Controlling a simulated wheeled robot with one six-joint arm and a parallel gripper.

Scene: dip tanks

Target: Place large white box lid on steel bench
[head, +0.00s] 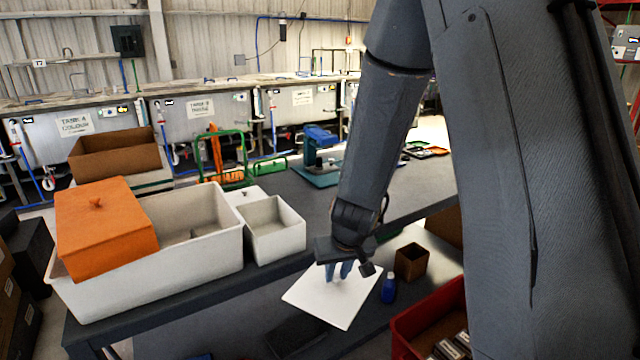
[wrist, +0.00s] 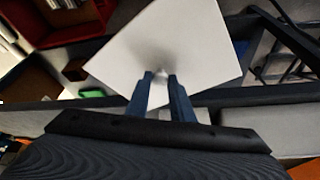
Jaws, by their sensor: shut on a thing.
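The large white box lid (head: 332,296) is a flat white square plate. It hangs in my gripper (head: 342,270), a little in front of the bench's front edge in the head view. In the wrist view the lid (wrist: 165,45) fills the upper middle, with the blue fingers of my gripper (wrist: 161,78) shut on a small knob at its middle. The steel bench (head: 400,190) is a long grey top running from lower left to upper right.
A smaller white box (head: 275,230) stands beside the large one. A blue device (head: 318,150) and green racks stand at the back of the bench. A brown box (head: 410,262), a blue bottle (head: 389,289) and a red crate (head: 425,315) are below. Bench space right of the small box is clear.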

